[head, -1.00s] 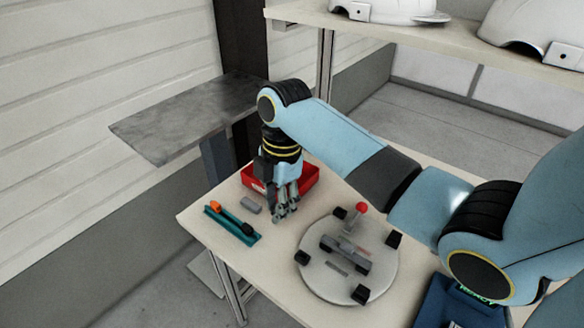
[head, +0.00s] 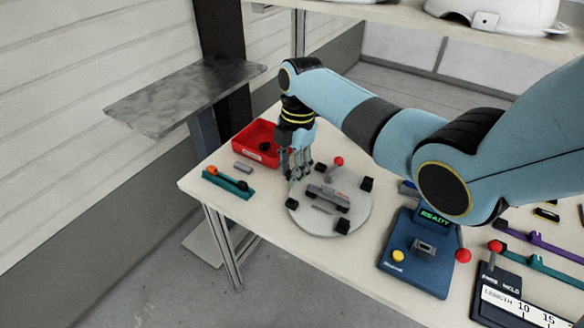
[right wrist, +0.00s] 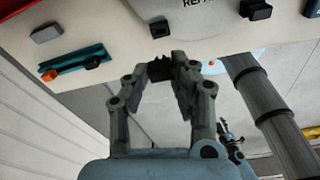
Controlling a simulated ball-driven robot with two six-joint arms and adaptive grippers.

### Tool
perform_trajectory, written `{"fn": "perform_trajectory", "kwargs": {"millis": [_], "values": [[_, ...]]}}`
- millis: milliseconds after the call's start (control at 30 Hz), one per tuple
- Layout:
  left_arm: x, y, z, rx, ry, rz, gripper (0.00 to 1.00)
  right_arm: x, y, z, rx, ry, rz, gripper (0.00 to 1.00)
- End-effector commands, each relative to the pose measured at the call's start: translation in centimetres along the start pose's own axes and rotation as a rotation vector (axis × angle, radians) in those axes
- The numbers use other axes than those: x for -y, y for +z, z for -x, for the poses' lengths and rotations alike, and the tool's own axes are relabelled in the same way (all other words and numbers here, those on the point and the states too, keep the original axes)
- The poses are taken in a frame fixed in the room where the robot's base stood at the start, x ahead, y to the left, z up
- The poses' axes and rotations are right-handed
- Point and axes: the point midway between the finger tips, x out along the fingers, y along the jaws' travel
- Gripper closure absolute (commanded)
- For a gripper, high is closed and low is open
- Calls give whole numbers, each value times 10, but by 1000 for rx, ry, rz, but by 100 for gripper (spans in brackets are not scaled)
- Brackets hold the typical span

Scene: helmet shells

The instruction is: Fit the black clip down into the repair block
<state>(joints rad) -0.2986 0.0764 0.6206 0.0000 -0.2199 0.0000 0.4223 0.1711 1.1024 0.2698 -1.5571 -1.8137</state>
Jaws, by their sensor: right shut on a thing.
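My right gripper (head: 296,174) points down at the left edge of a round pale plate (head: 355,218). In the right wrist view its fingers (right wrist: 172,66) are shut on a small dark piece, which looks like the black clip (right wrist: 158,71). My left gripper is not in view.
Black stops (head: 342,227) and a red-knobbed lever (head: 338,162) stand on the plate. A red bin (head: 240,140) holds a dark piece. A teal holder (head: 232,187) and small grey block (head: 243,167) lie left. A blue device (head: 415,275) stands right.

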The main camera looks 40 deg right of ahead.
Motion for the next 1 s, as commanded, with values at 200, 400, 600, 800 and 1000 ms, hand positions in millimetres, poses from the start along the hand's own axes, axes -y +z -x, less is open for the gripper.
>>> {"fn": "perform_trajectory", "kwargs": {"millis": [200, 400, 600, 800, 1000], "values": [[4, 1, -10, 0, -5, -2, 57, 0, 2, -15, 0, 0, 0, 89], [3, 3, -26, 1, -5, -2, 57, 0, 4, -37, 0, 0, 1, 89], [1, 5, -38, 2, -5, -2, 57, 0, 6, -54, 0, 0, 1, 89], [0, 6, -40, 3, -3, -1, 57, 0, 7, -58, 1, 1, 1, 89], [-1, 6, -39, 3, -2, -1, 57, 0, 7, -57, 0, 1, 1, 89]]}}
